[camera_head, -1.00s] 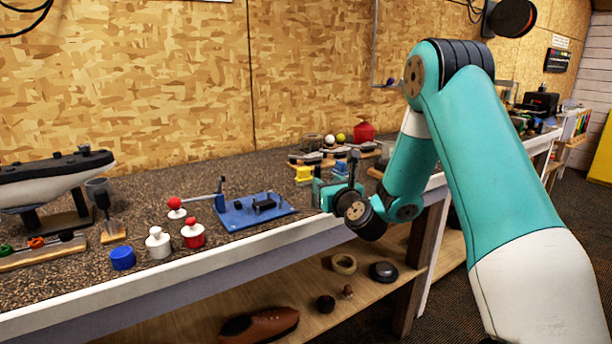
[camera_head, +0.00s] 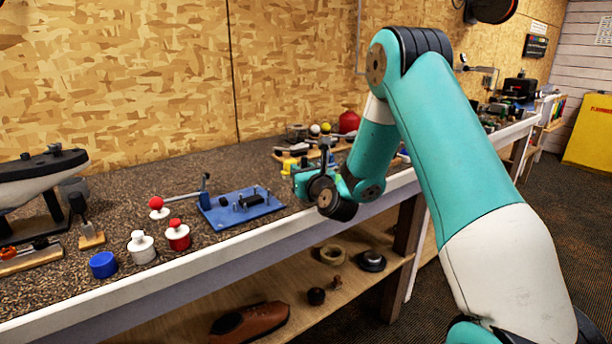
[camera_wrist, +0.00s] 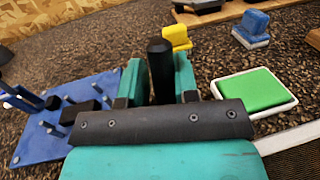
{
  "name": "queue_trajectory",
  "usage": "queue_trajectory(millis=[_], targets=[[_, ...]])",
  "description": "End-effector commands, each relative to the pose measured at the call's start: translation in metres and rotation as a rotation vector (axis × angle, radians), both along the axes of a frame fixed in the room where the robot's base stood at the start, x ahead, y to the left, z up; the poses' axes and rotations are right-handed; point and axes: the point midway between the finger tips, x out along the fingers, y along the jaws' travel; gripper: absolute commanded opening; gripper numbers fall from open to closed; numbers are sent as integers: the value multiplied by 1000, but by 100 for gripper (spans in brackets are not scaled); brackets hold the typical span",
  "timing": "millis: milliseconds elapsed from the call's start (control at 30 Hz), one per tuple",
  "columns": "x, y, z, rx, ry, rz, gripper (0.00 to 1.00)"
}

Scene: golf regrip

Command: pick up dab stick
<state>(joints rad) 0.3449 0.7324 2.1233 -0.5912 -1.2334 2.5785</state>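A black upright stick (camera_wrist: 161,68), which I take to be the dab stick, stands between the two teal fingers of my gripper (camera_wrist: 160,84) in the wrist view. The fingers flank it closely on both sides and appear shut on it. Its lower end is hidden by the black bar of my gripper. In the head view my gripper (camera_head: 305,180) is over the front part of the bench, right of the blue plate, and the dark stick (camera_head: 323,152) rises above it.
The blue fixture plate (camera_head: 242,208) lies left of my gripper. A green pad in a white tray (camera_wrist: 254,93) and yellow (camera_wrist: 177,38) and blue (camera_wrist: 251,30) blocks lie beyond or right. Red (camera_head: 178,236), white (camera_head: 142,248) and blue (camera_head: 103,265) pots stand near the bench's front edge.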

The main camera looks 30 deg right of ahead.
Motion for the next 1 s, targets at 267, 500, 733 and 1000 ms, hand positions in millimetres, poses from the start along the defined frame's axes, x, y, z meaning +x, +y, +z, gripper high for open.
queue_trajectory(millis=[267, 500, 733, 1000], targets=[[-1, -3, -2, -1, 5, -4, 4], [-1, -3, 4, -1, 5, -5, 0], [-1, -3, 35, -2, 3, -4, 0], [-1, -3, 101, -3, -1, -4, 0]])
